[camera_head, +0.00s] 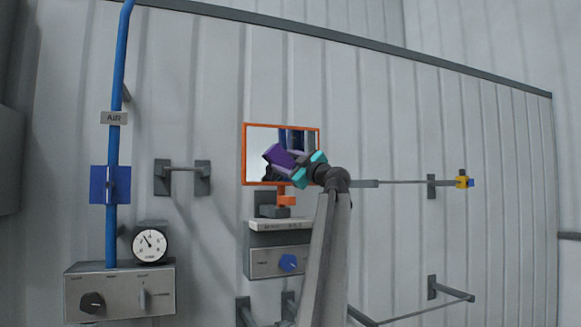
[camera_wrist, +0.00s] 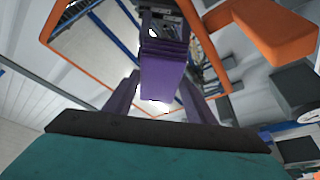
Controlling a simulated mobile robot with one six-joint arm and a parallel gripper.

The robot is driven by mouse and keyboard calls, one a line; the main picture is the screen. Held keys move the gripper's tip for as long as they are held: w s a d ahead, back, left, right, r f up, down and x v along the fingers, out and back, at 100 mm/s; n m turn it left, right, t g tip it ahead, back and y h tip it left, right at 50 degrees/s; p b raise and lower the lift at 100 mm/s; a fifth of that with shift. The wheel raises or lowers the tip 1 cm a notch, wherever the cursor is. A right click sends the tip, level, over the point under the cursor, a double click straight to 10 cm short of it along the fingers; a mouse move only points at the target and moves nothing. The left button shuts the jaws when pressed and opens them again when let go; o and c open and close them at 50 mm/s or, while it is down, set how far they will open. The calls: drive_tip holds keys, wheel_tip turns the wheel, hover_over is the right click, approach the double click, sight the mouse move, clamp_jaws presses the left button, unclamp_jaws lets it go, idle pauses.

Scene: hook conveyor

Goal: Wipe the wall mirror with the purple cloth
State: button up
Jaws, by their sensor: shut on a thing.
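The wall mirror (camera_head: 256,143) has an orange frame and hangs on the ribbed wall near the middle of the head view. My gripper (camera_head: 284,160) is in front of its lower right part and hides some of the glass. It is shut on the purple cloth (camera_head: 277,154), a folded pad. In the wrist view the cloth (camera_wrist: 163,80) stands between the two purple fingers, with the mirror glass (camera_wrist: 95,42) beyond it. Reflections show in the glass. I cannot tell whether the cloth touches the glass.
An orange bracket (camera_head: 286,201) holds the mirror from below, above a grey shelf box (camera_head: 278,262) with a blue knob. A blue pipe (camera_head: 114,170), a gauge (camera_head: 150,244) and a control box (camera_head: 120,290) are at left. A rail (camera_head: 400,182) sticks out at right.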

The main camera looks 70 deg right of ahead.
sight(272, 160)
drive_tip(key=shift+w+a, duration=0.1)
drive_tip(key=shift+w+a, duration=0.1)
idle(0.3)
drive_tip(key=shift+w+a+b, duration=0.5)
drive_tip(key=shift+w+b, duration=0.05)
drive_tip(key=shift+w, duration=0.1)
drive_tip(key=shift+w+a+b, duration=0.45)
drive_tip(key=shift+w+b, duration=0.05)
drive_tip(key=shift+w, duration=0.15)
drive_tip(key=shift+a, duration=0.1)
drive_tip(key=shift+w+a+f+b, duration=0.1)
drive_tip(key=shift+w+a+b, duration=0.15)
drive_tip(key=shift+w+b, duration=0.2)
drive_tip(key=shift+w+a+b, duration=0.7)
drive_tip(key=shift+w+a, duration=0.1)
drive_tip(key=shift+w, duration=0.05)
